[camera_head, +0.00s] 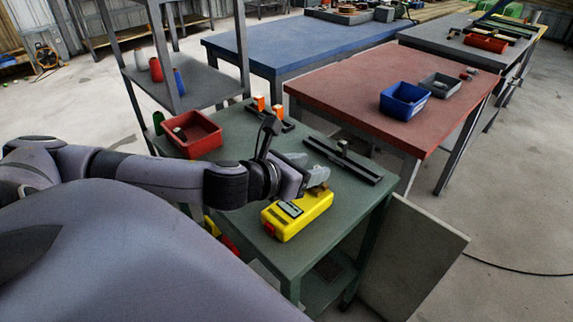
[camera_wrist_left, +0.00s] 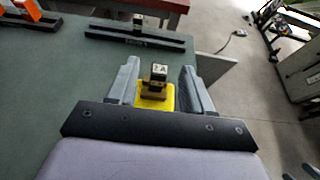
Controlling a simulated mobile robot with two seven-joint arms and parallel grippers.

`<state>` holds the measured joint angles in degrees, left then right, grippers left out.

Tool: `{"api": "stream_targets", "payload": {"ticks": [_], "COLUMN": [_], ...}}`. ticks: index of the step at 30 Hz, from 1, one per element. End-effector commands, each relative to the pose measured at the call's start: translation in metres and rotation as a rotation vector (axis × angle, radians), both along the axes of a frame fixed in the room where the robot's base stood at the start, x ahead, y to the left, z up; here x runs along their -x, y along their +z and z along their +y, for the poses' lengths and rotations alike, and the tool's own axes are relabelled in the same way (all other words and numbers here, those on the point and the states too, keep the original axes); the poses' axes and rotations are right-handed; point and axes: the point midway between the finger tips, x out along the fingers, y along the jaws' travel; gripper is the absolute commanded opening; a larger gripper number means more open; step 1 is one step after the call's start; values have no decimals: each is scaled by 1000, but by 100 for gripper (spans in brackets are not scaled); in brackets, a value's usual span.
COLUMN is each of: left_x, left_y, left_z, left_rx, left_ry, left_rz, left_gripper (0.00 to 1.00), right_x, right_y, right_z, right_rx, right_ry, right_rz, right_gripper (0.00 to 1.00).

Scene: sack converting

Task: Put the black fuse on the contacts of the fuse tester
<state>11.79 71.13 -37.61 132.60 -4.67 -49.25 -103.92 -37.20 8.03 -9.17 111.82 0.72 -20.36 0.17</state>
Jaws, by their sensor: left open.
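The yellow fuse tester (camera_head: 297,215) sits on the green table, and part of it shows yellow in the left wrist view (camera_wrist_left: 168,103). A black fuse with a white "2 A" label (camera_wrist_left: 160,70) stands upright at the tester's brass contacts (camera_wrist_left: 152,95). The wrist view does not show clearly how fully it is seated. My left gripper (camera_head: 312,170) is over the contact end of the tester. In the wrist view, its open fingers (camera_wrist_left: 160,66) stand either side of the fuse, with gaps visible. In the head view, the gripper hides the fuse. My right gripper is out of view.
A black rail (camera_head: 358,170) with a dark block on it lies behind the gripper. Another rail bears orange fuses (camera_head: 277,110). A red bin (camera_head: 204,142) stands at the table's left. The red table (camera_head: 350,90) beyond holds a blue bin (camera_head: 404,101) and a grey bin.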

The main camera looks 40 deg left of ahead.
Motion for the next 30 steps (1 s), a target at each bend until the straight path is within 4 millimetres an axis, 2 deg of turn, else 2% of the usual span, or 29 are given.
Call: {"api": "stream_targets", "payload": {"ticks": [1, 8, 9, 15, 30], "left_x": [9, 37, 41, 57, 62], "left_y": [3, 14, 19, 25, 26], "left_z": [0, 2, 3, 5, 4], "left_rx": [-5, -4, -5, -3, 1], "left_ry": [-4, -5, -1, 1, -1], "left_rz": [3, 3, 5, 3, -1], "left_gripper": [50, 50, 50, 50, 50], "right_x": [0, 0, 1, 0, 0], "right_y": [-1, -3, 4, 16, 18], "right_z": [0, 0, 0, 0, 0], "right_rx": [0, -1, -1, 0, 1], "right_ry": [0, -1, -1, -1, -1], "right_rz": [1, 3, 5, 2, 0], "right_gripper": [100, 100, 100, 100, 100]}}
